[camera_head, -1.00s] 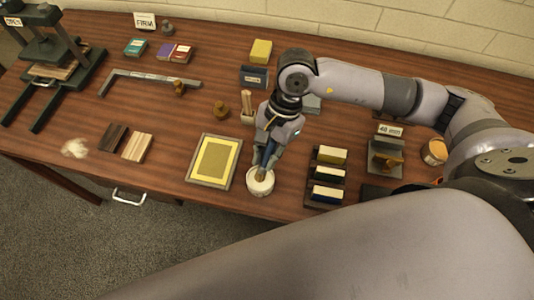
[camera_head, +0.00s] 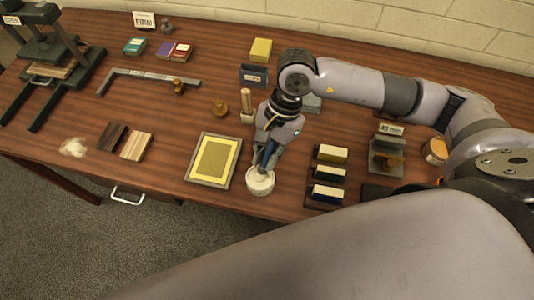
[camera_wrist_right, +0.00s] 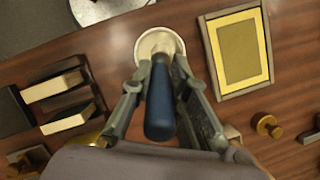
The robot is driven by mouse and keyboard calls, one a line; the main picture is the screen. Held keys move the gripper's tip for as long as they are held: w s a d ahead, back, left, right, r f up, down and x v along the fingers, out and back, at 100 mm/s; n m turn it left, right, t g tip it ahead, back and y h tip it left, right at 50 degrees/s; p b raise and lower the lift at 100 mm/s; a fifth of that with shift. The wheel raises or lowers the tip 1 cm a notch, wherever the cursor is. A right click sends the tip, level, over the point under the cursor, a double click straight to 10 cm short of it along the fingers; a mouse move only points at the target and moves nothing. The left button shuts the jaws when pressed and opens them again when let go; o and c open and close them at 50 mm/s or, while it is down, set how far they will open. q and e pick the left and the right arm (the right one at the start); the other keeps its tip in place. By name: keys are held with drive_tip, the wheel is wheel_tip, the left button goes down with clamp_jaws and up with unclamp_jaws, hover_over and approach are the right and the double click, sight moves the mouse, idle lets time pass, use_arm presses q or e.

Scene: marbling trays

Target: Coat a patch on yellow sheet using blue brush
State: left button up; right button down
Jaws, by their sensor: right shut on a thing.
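My right gripper (camera_head: 266,158) is shut on the blue brush (camera_wrist_right: 160,103), whose blue handle shows between the fingers in the right wrist view. The brush's lower end is down in a round white pot (camera_head: 260,185); its tip is hidden in the pot. The pot also shows in the right wrist view (camera_wrist_right: 144,46). The yellow sheet (camera_head: 233,160) lies in a grey frame just left of the pot, with a darker olive panel in its middle. It shows at the upper right in the right wrist view (camera_wrist_right: 224,82). My left gripper is not in view.
A dark rack (camera_head: 311,188) with several pale-topped blocks stands right of the pot. Wood blocks (camera_head: 135,145) lie to the left, with bare table between.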

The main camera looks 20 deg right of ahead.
drive_tip(key=shift+s+f+b, duration=0.1)
drive_tip(key=shift+f+b, duration=0.05)
drive_tip(key=shift+b, duration=0.35)
idle(1.5)
drive_tip(key=shift+r+p, duration=0.4)
drive_tip(key=shift+r, duration=0.55)
drive_tip(key=shift+r+p, duration=0.95)
drive_tip(key=shift+r, duration=1.7)
